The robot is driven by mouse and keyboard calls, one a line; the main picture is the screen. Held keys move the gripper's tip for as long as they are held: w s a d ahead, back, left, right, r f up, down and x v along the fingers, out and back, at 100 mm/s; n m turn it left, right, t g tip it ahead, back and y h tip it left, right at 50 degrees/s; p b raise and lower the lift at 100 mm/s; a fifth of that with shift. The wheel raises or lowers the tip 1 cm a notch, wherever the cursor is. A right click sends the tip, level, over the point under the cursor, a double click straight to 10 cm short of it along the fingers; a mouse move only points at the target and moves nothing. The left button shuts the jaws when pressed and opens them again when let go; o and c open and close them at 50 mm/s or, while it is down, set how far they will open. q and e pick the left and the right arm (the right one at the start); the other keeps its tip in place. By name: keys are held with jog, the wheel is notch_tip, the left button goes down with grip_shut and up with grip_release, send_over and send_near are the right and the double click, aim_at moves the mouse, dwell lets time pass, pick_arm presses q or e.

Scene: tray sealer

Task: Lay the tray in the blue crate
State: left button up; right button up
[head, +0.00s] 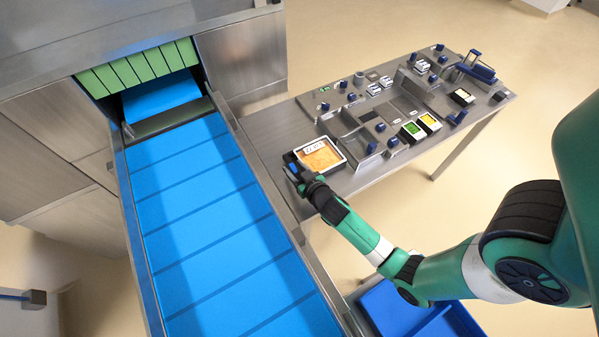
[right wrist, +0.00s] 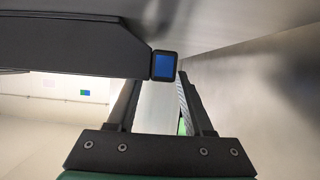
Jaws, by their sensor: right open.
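A tray with a pale rim, orange contents and a white label (head: 319,157) is at the near left end of the metal table. My right gripper (head: 295,170) is open at the tray's left, near edge. Its fingers look dark and small there, and I cannot tell if they touch the tray. The right wrist view shows the two fingers (right wrist: 164,92) apart, with a dark bar ending in a blue square at their tips. The blue crate (head: 410,312) stands low at the bottom, partly hidden by my right arm. My left gripper is not in view.
A blue conveyor belt (head: 205,215) runs from the sealer's green-curtained opening (head: 140,68), left of the table. The metal table (head: 262,130) carries a panel with dark blue knobs and several small pale-framed pieces (head: 411,131). Open floor lies to the right.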

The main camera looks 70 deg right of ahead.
jog(key=p+v, duration=0.1)
jog(key=v, duration=1.1)
